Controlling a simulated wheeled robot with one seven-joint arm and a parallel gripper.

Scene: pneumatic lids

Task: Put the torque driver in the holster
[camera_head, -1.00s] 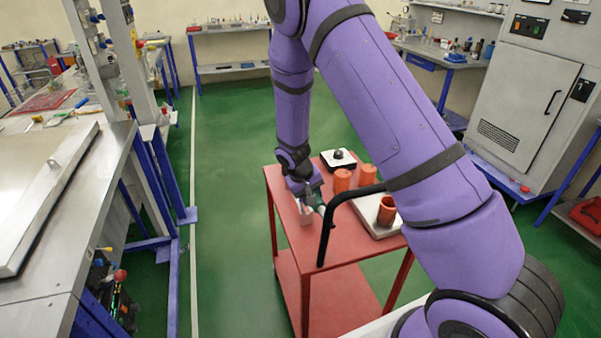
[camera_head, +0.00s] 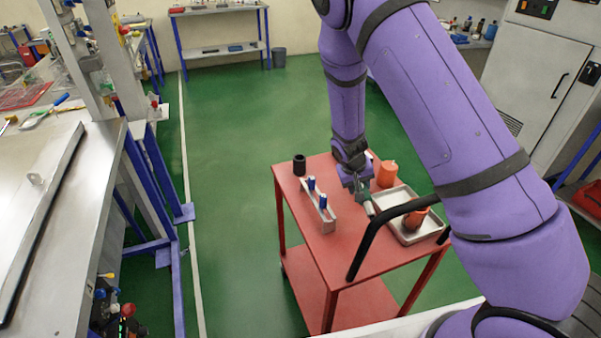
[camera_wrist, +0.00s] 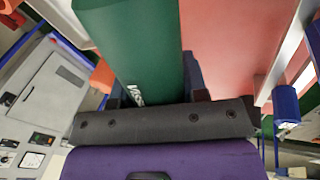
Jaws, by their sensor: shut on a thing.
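The torque driver, a green-handled tool (camera_head: 363,194), shows small below my gripper (camera_head: 358,186) in the head view. In the wrist view its green body with pale lettering (camera_wrist: 140,50) fills the upper middle. My gripper is shut on it, above the red cart. I cannot tell for sure which thing is the holster. One orange cup (camera_head: 388,174) stands right of my gripper. Another orange cup (camera_head: 415,219) sits tilted or lying in the metal tray (camera_head: 436,230). The driver's lower end is near the tray's left edge; whether it touches anything is unclear.
The red cart (camera_head: 335,245) also bears a black cup (camera_head: 299,165) and a light rack (camera_head: 325,212) with blue-handled tools (camera_head: 311,184). A black handle rail (camera_head: 372,235) curves over its near right side. A metal workbench (camera_head: 85,200) stands left; green floor between is clear.

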